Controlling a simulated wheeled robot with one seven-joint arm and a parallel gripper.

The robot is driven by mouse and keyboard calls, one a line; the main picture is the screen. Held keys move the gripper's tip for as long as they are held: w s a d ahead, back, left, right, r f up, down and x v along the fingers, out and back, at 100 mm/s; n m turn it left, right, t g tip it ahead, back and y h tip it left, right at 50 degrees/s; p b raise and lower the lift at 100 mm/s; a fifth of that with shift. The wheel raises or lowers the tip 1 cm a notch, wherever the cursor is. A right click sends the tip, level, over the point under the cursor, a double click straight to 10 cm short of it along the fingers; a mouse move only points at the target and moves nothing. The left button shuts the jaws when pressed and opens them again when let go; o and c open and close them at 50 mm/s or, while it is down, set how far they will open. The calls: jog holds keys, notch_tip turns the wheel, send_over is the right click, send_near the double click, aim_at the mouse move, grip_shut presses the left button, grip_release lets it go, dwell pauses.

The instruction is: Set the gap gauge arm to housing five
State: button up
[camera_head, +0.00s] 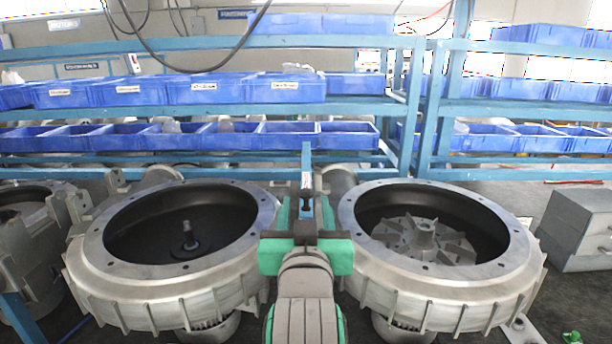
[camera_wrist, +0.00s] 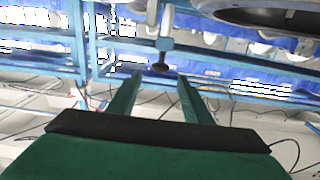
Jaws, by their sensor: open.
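A narrow blue upright bar (camera_head: 306,160) with a grey piece on it stands between two round grey housings; it may be the gap gauge arm, but I cannot be sure. A similar blue bar with a dark knob (camera_wrist: 161,68) shows in the wrist view, just beyond my fingertips. My gripper (camera_head: 305,212) is open, its green fingers apart, and nothing is visibly clamped; it also shows in the wrist view (camera_wrist: 160,82). The left housing (camera_head: 85,258) holds only a bare shaft. The right housing (camera_head: 515,250) holds a finned impeller (camera_head: 425,238). I see no housing numbers.
Another housing (camera_head: 30,215) is cut off at the far left. Blue racks (camera_head: 200,112) with blue bins (camera_head: 205,88) run behind. A grey metal box (camera_head: 578,230) stands at the right. Black cables hang at the top.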

jog(key=w, duration=1.1)
grip_shut()
